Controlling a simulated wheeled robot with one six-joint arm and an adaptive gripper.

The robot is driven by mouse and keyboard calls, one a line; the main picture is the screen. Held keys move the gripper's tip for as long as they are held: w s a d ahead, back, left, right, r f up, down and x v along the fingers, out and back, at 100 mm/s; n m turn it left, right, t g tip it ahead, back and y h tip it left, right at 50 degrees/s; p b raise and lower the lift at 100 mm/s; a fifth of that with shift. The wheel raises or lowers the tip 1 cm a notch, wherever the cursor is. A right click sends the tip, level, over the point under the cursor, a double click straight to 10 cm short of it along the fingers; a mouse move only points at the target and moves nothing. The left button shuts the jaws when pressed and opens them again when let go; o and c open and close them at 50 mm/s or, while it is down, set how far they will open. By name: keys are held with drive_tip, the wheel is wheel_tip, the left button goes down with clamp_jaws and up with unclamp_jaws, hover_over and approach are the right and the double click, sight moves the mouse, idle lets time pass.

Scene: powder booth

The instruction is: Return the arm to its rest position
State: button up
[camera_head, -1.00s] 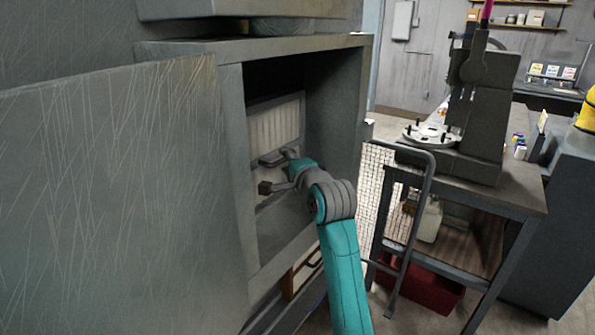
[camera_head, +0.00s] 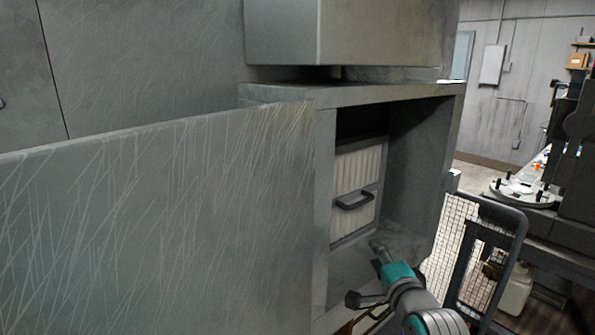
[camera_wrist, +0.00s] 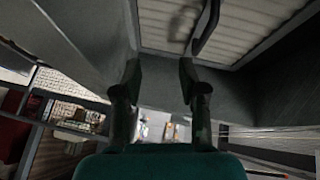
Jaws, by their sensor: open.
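My gripper (camera_head: 366,273) is open and empty in the head view, at the lower edge of the opening of a grey metal cabinet (camera_head: 352,92). Its fingers are apart in the wrist view (camera_wrist: 160,75), with nothing between them. Inside the cabinet is a pale pleated filter panel (camera_head: 357,188) with a dark handle (camera_head: 354,200). The handle also shows at the top of the wrist view (camera_wrist: 207,28), beyond the fingertips and apart from them. My arm reaches up from the bottom of the head view; its lower links are out of frame.
The scratched cabinet door (camera_head: 160,225) stands open and fills the left. A cart with a dark frame and wire mesh (camera_head: 452,240) is close to the right of my arm. Behind it, a bench carries a round white fixture (camera_head: 523,192) and a dark machine. A white jug (camera_head: 513,293) sits below.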

drive_tip(key=s+f+n+h, duration=0.1)
drive_tip(key=s+f+n, duration=0.6)
drive_tip(key=s+f, duration=1.75)
drive_tip(key=s+r+n+g, duration=0.1)
drive_tip(key=s+n, duration=0.6)
drive_tip(key=s, duration=2.1)
drive_tip(key=shift+a+r+n+g, duration=0.3)
drive_tip(key=shift+a+r+n, duration=0.1)
drive_tip(key=shift+r, duration=0.05)
drive_tip(key=shift+a, duration=0.1)
